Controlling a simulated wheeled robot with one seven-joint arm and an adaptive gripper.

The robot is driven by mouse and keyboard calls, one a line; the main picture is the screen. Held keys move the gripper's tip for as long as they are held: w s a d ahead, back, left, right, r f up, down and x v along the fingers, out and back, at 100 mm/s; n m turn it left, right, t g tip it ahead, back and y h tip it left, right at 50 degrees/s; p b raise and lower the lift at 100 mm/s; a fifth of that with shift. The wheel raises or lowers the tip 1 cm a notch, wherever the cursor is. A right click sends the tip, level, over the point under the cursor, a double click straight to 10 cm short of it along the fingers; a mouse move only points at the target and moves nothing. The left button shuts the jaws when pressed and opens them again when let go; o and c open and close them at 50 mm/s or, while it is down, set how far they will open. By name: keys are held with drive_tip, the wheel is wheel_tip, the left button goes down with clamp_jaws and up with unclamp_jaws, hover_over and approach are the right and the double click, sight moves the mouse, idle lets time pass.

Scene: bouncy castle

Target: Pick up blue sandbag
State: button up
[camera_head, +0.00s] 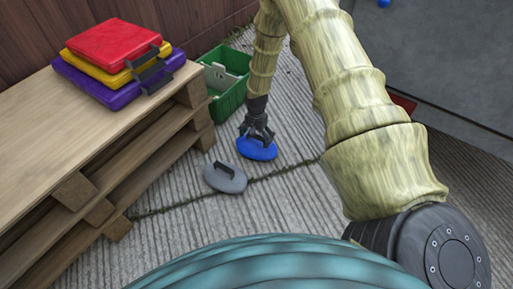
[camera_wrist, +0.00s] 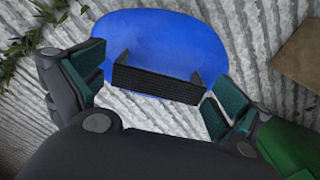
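The blue sandbag (camera_head: 258,150) is a flat blue disc lying on the grooved floor, to the right of the wooden pallets. In the wrist view the blue sandbag (camera_wrist: 185,32) shows a dark strap handle (camera_wrist: 155,84) standing up across it. My gripper (camera_head: 257,136) is right above the sandbag in the head view. In the wrist view my gripper (camera_wrist: 152,95) has its two fingers spread, one on each side of the handle. The fingers look apart from the handle ends. The head view hides most of the handle behind the gripper.
A grey disc with a handle (camera_head: 226,178) lies just left of the blue sandbag. A green crate (camera_head: 232,98) stands behind it. Stacked wooden pallets (camera_head: 110,130) at the left carry red, yellow and purple square bags (camera_head: 115,45). The floor to the right of the sandbag is clear.

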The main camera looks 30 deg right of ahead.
drive_tip(key=c, duration=1.7)
drive_tip(key=shift+c, duration=1.2)
drive_tip(key=shift+r, duration=0.15)
